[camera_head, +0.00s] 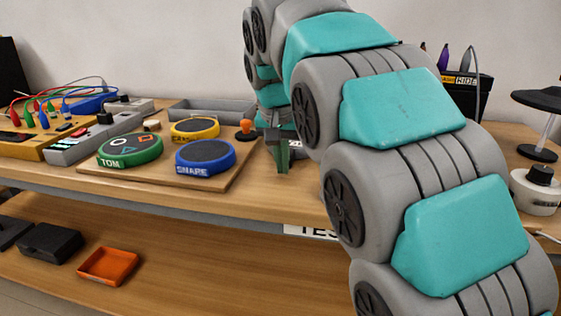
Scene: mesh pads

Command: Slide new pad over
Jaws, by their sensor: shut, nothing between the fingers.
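A green round pad labelled TOM (130,151) sits on a wooden board (176,178) on the table. Its dark top carries small light marks or pieces that I cannot make out. A blue round pad labelled SNARE (206,158) is to its right, and a yellow round pad (195,129) is behind the two. Both have plain dark mesh tops. My gripper (283,167) points down beyond the board's right edge, to the right of the blue pad, shut and empty. It looks apart from the pads.
An orange knob (246,127) stands at the board's back right, near my gripper. A grey tray (212,110) lies behind. Wired panels (50,130) fill the left. An orange tray (108,266) sits on the lower shelf.

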